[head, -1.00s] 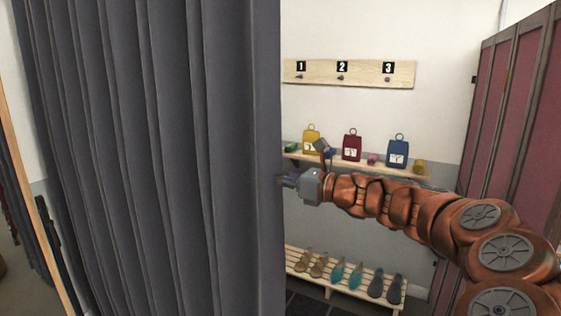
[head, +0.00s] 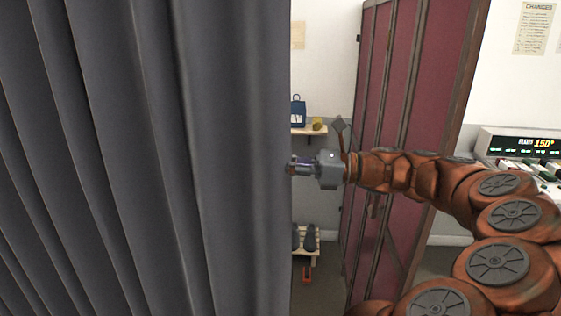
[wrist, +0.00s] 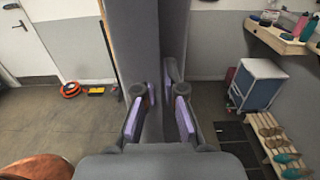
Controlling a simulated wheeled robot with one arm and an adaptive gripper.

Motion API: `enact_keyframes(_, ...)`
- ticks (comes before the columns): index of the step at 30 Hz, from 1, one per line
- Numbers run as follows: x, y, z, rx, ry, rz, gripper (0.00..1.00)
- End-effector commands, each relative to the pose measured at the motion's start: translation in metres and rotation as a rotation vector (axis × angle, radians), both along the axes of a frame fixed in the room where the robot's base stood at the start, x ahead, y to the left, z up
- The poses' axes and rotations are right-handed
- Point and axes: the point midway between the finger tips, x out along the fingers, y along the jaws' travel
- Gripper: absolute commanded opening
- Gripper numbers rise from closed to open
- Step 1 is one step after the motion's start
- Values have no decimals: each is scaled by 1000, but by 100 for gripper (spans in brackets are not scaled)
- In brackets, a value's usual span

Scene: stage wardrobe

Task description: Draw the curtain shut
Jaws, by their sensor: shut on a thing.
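The curtain (head: 150,140) is dark grey and hangs in long folds over the left half of the head view. Its leading edge is a straight vertical line near the middle. My gripper (head: 296,167) is at that edge, with its fingertips partly hidden by the cloth. In the wrist view my gripper (wrist: 158,118) has its purple-padded fingers on both sides of the curtain's edge (wrist: 152,127), shut on the cloth. To the right of the edge a narrow opening shows the alcove behind.
A maroon panelled partition (head: 390,130) stands right of the opening. A console (head: 525,150) stands at far right. The wrist view shows a white-and-blue cabinet (wrist: 258,82).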

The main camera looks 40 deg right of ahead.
Motion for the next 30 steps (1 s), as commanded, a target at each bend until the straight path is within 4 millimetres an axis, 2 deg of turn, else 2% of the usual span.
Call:
enact_keyframes(9, -1, 1, -2, -2, 4, 4, 0)
enact_keyframes(10, -1, 1, -2, -2, 4, 4, 10)
enact_keyframes(17, -1, 0, -1, -1, 2, 0, 33)
enact_keyframes(26, -1, -1, 0, -1, 1, -2, 33)
enact_keyframes(30, 0, -1, 10, -4, 0, -2, 33)
